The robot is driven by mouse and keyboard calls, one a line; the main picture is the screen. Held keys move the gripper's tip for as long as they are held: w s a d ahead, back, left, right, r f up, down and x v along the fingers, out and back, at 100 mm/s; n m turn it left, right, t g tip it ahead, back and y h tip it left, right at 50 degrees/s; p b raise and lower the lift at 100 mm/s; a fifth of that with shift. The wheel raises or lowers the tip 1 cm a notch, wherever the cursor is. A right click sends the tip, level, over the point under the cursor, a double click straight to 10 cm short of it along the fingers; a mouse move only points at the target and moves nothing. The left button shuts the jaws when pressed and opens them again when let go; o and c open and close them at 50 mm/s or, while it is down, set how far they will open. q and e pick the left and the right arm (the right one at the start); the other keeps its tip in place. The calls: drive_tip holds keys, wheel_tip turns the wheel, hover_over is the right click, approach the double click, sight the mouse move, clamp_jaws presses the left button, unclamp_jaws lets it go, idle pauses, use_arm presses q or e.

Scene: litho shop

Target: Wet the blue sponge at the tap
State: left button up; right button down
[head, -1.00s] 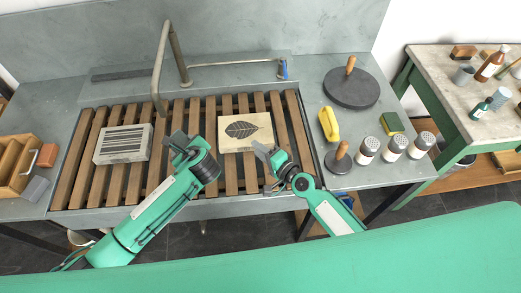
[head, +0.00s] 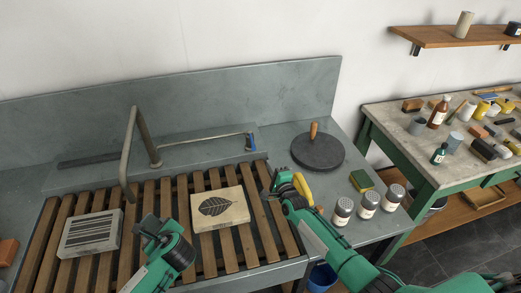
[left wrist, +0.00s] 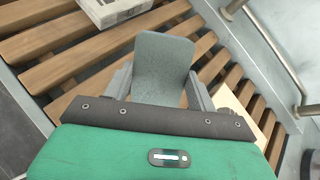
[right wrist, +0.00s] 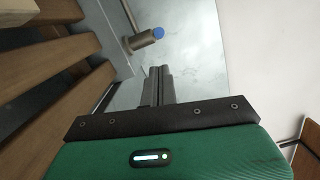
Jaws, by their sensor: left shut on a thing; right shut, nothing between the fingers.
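My left gripper (head: 152,228) is shut on a grey-blue pad, apparently the sponge (left wrist: 160,65), held over the slats between the two stones. The tap's bent spout pipe (head: 130,140) rises behind the sink, its open end beyond and left of my left gripper. A thin pipe runs right from it to a valve with a blue handle (head: 249,142). My right gripper (head: 277,182) is shut and empty, near the right end of the slats. The blue handle also shows in the right wrist view (right wrist: 158,32), beyond the fingertips and apart from them.
A striped stone (head: 90,233) and a leaf-drawn stone (head: 220,208) lie on the wooden slats (head: 268,235). Right of my right gripper are a yellow object (head: 302,188), a dark disc with a wooden knob (head: 318,153), a green-yellow block (head: 361,180) and several shakers (head: 367,202).

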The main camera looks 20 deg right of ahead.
approach(252, 140)
drive_tip(key=shift+w+d+f, duration=0.15)
drive_tip(key=shift+w+d, duration=0.05)
drive_tip(key=shift+w, duration=0.65)
drive_tip(key=shift+w+d+f, duration=0.15)
drive_tip(key=shift+w, duration=0.7)
drive_tip(key=shift+w+d+f, duration=0.15)
drive_tip(key=shift+w+d, duration=0.05)
drive_tip(key=shift+w, duration=0.6)
drive_tip(key=shift+a+r, duration=0.1)
drive_tip(key=shift+a, duration=1)
